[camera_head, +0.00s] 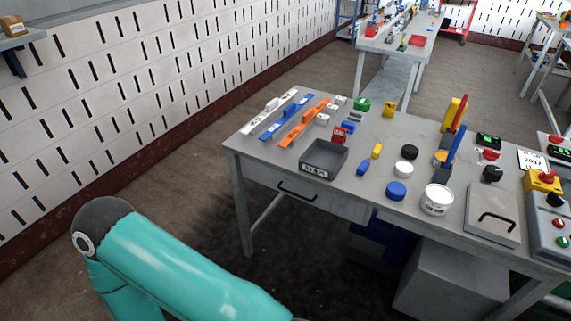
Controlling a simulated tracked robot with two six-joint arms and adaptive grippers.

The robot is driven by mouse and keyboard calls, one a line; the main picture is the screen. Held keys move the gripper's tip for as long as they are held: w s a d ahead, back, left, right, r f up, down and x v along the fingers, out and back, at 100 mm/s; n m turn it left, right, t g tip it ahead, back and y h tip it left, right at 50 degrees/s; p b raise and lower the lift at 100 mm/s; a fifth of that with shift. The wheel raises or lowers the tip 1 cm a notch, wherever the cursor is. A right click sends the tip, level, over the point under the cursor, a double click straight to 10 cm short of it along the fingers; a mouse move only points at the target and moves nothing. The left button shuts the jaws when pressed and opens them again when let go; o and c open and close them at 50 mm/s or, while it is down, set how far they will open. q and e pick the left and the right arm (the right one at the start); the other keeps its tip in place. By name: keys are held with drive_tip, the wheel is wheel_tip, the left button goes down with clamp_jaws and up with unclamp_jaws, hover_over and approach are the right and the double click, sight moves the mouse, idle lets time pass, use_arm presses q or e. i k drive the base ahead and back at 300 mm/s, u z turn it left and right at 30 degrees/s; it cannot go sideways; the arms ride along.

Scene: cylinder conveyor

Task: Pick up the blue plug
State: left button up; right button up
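Two blue pieces that could be the blue plug lie on the grey workbench (335,187). One is a small blue oblong piece (363,168) right of the dark tray. The other is a round blue cap-like piece (396,190) near the front edge, left of a white tub. I cannot tell for certain which is the plug. Both lie uncovered, with nothing holding them. My teal arm shows at the lower left, in front of and apart from the bench. Neither of my grippers is in view.
A dark open tray (323,159) stands at the front left of the bench. A small yellow piece (377,151), a white round piece (404,167) and a black round piece (410,151) lie nearby. A white tub (437,200) stands right of the blue round piece. Upright handled tools stand behind.

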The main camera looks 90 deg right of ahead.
sight(362, 169)
drive_tip(key=u, duration=0.2)
drive_tip(key=i, duration=0.75)
drive_tip(key=z, duration=2)
drive_tip(key=i, duration=0.3)
drive_tip(key=z, duration=2.5)
drive_tip(key=k, duration=0.45)
drive_tip(key=z, duration=0.4)
drive_tip(key=i, duration=1.5)
drive_tip(key=u, duration=0.4)
